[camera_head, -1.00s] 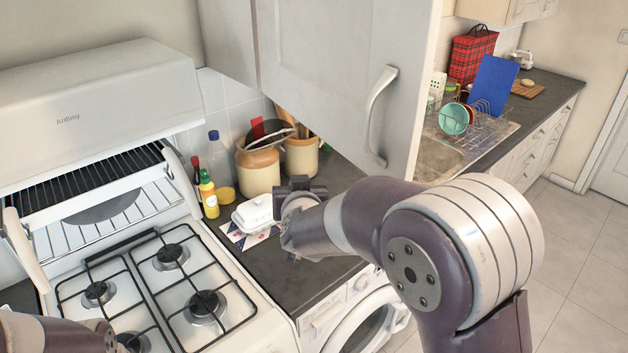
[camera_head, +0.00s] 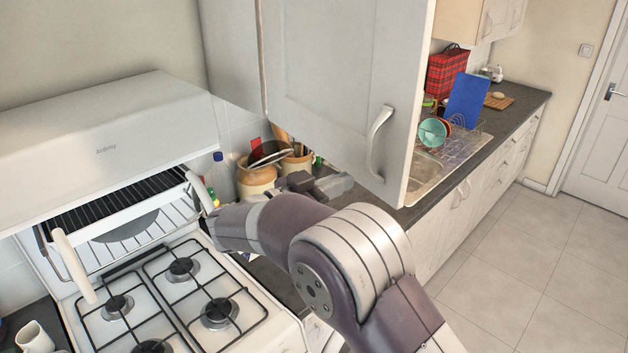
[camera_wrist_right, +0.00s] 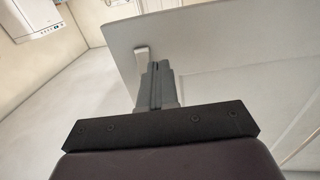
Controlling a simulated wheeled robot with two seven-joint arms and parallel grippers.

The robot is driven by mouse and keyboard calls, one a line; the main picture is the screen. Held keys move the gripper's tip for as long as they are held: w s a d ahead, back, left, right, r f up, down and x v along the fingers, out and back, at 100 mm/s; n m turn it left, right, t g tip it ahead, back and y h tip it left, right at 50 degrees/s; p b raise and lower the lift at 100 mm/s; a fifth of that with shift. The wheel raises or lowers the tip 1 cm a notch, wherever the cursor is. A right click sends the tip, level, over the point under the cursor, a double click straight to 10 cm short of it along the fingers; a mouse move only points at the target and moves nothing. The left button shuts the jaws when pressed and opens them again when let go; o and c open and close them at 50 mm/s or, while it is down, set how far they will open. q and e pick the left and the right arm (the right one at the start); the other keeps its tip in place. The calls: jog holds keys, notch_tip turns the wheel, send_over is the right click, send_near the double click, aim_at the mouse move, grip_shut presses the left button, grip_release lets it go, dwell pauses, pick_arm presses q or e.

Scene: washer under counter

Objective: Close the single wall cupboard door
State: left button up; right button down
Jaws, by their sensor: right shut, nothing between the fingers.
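The wall cupboard door (camera_head: 320,60) is pale grey and stands ajar, angled out from the cupboard beside it, with a curved handle (camera_head: 378,140) near its lower right corner. My right gripper (camera_head: 345,185) is at the door's lower edge, left of and below the handle. Its fingers are shut and empty. In the right wrist view the shut fingers (camera_wrist_right: 156,85) point up toward a pale panel (camera_wrist_right: 230,45), with a small white piece, perhaps the handle, just beyond the tips. I cannot tell whether they touch. My left gripper is out of view.
The cooker (camera_head: 190,285) and its raised grill (camera_head: 125,210) stand at the left. Jars (camera_head: 255,178) sit on the counter behind my right arm. A dish rack (camera_head: 465,148) stands by the sink. Floor (camera_head: 520,260) at the right is clear.

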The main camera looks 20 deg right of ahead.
aim_at(359, 175)
jog(key=p+x, duration=0.2)
jog(key=x, duration=0.3)
jog(key=shift+w+d+f, duration=0.1)
jog(key=shift+w+f, duration=0.05)
jog(key=shift+w, duration=0.05)
jog(key=shift+s, duration=0.15)
